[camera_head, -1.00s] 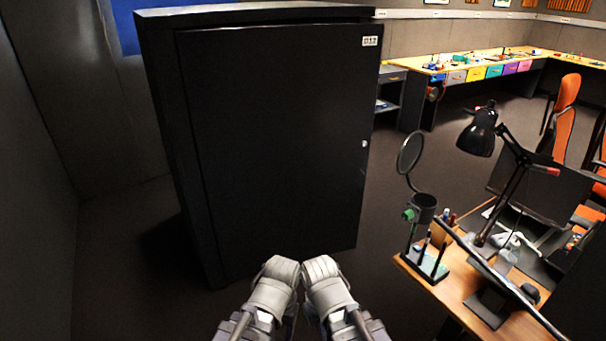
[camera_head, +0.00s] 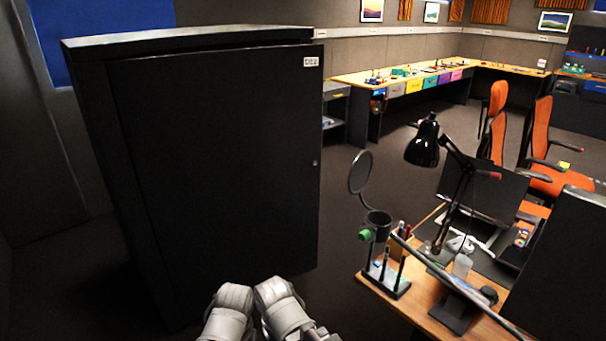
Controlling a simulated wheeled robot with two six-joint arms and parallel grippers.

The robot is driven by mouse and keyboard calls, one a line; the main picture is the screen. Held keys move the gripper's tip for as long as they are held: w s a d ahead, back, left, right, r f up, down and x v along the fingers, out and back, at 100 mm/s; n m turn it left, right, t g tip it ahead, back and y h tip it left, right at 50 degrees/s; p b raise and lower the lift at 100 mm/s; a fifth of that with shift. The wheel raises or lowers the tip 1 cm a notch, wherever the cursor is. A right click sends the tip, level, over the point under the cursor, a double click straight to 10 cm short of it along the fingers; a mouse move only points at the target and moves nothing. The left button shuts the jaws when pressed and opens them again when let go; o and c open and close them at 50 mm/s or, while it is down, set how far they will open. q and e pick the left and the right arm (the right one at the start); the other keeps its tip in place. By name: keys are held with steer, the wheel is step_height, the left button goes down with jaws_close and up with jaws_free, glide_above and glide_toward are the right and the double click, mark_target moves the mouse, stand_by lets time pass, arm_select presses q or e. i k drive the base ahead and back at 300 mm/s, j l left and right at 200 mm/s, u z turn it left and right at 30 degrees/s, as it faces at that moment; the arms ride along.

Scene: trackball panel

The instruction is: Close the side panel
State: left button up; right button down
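A tall black cabinet (camera_head: 92,190) stands at the left. No gripper fingers can be made out.
A wooden desk (camera_head: 420,312) with a black lamp (camera_head: 422,145), a round mirror-like disc (camera_head: 360,172) and pens stands at the right. Orange chairs (camera_head: 540,125) stand behind it. A long workbench (camera_head: 400,78) runs along the back wall. Dark floor is free between cabinet and desk.

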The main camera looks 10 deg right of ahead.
mark_target(222, 145)
steer(key=i+u, duration=0.25)
steer(key=i, duration=1.3)
